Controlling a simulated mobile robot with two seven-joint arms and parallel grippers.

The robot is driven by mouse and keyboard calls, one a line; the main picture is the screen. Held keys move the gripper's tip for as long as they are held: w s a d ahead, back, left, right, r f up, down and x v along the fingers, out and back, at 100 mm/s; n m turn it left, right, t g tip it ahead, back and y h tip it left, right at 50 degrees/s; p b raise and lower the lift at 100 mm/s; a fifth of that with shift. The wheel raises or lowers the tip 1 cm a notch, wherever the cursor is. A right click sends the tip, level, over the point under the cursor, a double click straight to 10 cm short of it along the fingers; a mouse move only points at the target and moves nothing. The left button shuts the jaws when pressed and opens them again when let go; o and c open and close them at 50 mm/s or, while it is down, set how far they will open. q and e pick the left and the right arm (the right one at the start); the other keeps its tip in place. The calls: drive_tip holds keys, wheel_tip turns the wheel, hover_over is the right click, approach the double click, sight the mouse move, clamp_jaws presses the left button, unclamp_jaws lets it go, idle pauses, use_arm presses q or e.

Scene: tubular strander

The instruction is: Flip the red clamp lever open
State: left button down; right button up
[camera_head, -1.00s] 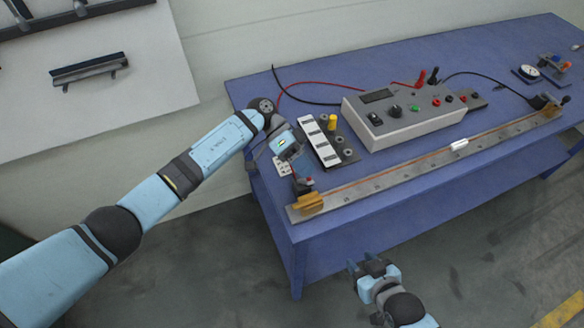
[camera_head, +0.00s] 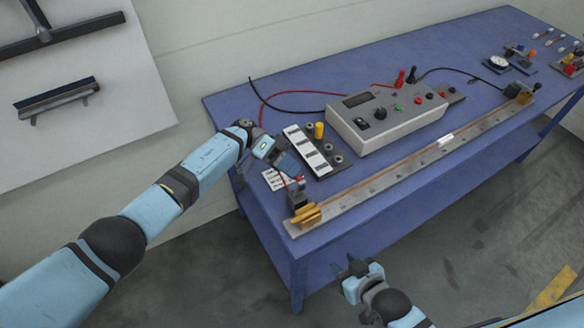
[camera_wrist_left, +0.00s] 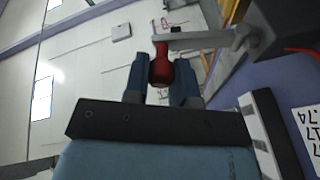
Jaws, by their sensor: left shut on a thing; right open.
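The red clamp lever stands at the clamp on the near left end of the long metal rail (camera_head: 370,188). In the left wrist view, its red grip (camera_wrist_left: 160,66) is between the two fingers, with a grey bar (camera_wrist_left: 200,41) running right from its top. My left gripper (camera_wrist_left: 160,82) is shut on that red grip. In the head view, my left gripper (camera_head: 287,170) is beside the clamp's dark block (camera_head: 298,198) and partly hides the lever, so its exact angle is unclear. My right gripper (camera_head: 350,266) is open and empty, in front of the bench.
The blue bench (camera_head: 232,112) carries a grey meter box (camera_head: 388,118) with red and black cables. A dark board with white strips (camera_head: 307,150) and a yellow knob (camera_head: 319,130) lies close beside my left gripper. Small instruments stand at the far right.

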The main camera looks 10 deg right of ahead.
use_arm(q)
drive_tip(key=shift+w, duration=0.1)
idle(0.3)
drive_tip(key=c, duration=0.9)
unclamp_jaws()
drive_tip(key=shift+c, duration=0.2)
drive_tip(key=shift+a, duration=0.1)
drive_tip(key=b+v, duration=0.7)
drive_tip(key=v, duration=0.6)
drive_tip(key=shift+w+a, duration=0.2)
drive_tip(key=shift+w, duration=0.15)
drive_tip(key=shift+f, duration=0.1)
